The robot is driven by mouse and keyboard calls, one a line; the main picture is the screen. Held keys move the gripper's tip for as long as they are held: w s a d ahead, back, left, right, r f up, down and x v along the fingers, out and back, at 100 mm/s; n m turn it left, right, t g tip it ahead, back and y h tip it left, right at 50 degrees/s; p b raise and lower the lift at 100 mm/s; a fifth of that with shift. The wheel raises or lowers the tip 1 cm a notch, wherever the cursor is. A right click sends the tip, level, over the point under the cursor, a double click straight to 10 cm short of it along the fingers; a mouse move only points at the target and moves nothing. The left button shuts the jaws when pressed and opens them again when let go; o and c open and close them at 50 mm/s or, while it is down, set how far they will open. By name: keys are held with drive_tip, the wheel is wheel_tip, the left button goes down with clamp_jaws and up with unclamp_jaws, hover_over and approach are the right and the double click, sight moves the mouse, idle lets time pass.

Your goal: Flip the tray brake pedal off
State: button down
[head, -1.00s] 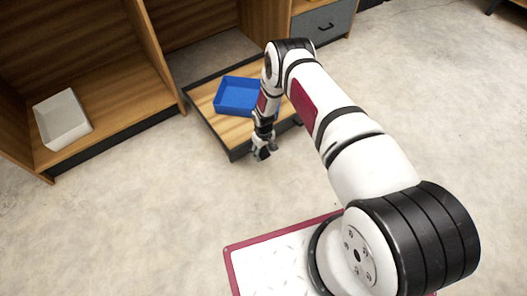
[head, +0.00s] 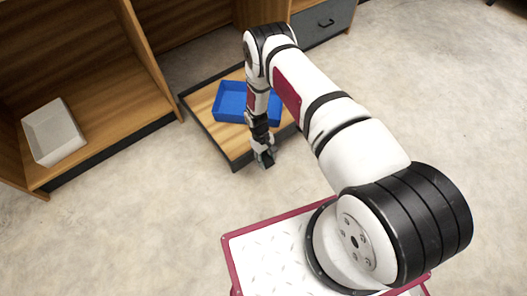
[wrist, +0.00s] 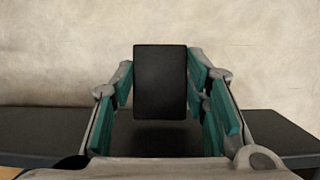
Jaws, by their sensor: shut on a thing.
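The low wooden tray (head: 209,107) with a dark rim lies near the floor in front of the cabinet in the head view. The brake pedal (wrist: 160,82) is a flat black block in the middle of the wrist view, above the tray's dark front edge (wrist: 50,128). My gripper (head: 266,161) reaches down at the tray's front edge in the head view. In the wrist view my gripper (wrist: 162,85) is shut on the pedal, with teal pads on its left and right sides. The pedal is too small and covered to make out in the head view.
A blue bin (head: 230,103) stands on the tray, partly behind my arm. A white bin (head: 54,133) sits in the wooden shelf unit (head: 150,80) at left. A grey drawer (head: 322,24) is at the back. The floor in front of the tray is clear.

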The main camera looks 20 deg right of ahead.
sight(262, 154)
drive_tip(key=c, duration=0.9)
unclamp_jaws()
drive_tip(key=v, duration=1.2)
drive_tip(key=shift+w, duration=0.1)
